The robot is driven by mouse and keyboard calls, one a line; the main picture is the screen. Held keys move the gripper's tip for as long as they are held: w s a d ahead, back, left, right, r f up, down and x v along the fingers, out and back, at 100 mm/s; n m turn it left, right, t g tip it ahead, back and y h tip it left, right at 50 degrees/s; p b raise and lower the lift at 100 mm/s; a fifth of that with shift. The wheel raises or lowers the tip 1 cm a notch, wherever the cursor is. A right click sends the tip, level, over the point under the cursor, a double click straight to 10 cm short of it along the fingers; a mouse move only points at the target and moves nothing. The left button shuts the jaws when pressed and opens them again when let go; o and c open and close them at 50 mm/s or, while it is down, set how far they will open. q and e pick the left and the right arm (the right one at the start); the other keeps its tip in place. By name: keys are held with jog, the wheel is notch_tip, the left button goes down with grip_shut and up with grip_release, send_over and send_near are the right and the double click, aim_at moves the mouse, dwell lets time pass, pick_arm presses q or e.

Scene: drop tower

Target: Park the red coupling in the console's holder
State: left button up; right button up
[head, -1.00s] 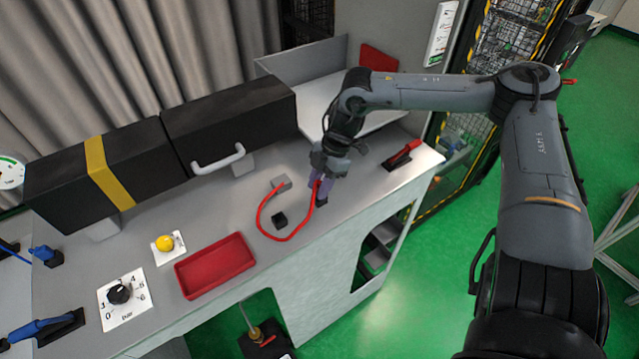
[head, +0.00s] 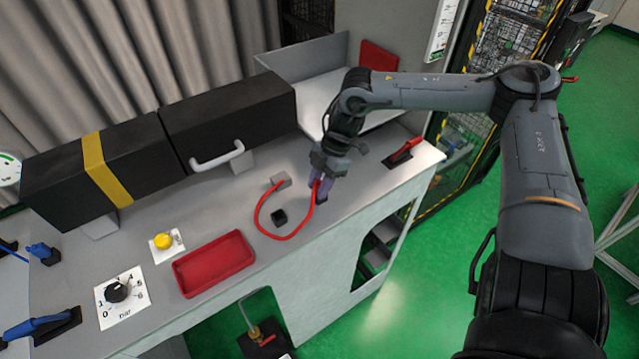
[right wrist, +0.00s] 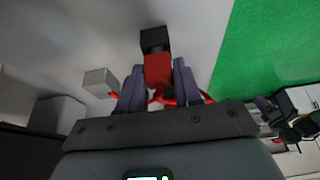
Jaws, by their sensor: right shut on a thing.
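My right gripper (head: 320,192) is shut on the red coupling (right wrist: 158,70), low over the right half of the console (head: 225,210). In the right wrist view the coupling sits between the two fingers. A black block-like part (right wrist: 155,39) shows at its far end; I cannot tell whether it is the coupling's tip or something beyond it. A red hose (head: 262,215) loops from the gripper to a grey block (head: 281,180). A small black block (head: 279,217), possibly the holder, stands inside the loop, left of the gripper. My left gripper is not in view.
A red tray (head: 215,264), a yellow button (head: 163,241) and a dial (head: 117,290) lie to the left. A black box with a handle (head: 218,158) stands behind. A red lever (head: 408,150) is right of my gripper. The console's front edge is close.

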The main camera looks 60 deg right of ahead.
jog(key=shift+f, duration=0.15)
jog(key=o, duration=0.9)
jog(key=shift+s+d+r, duration=0.1)
jog(key=shift+d+r, duration=0.15)
jog(key=shift+r, duration=0.45)
jog(key=v, duration=0.9)
jog(key=shift+s+r, duration=0.1)
jog(key=shift+r, duration=0.05)
jog(key=shift+s, duration=0.1)
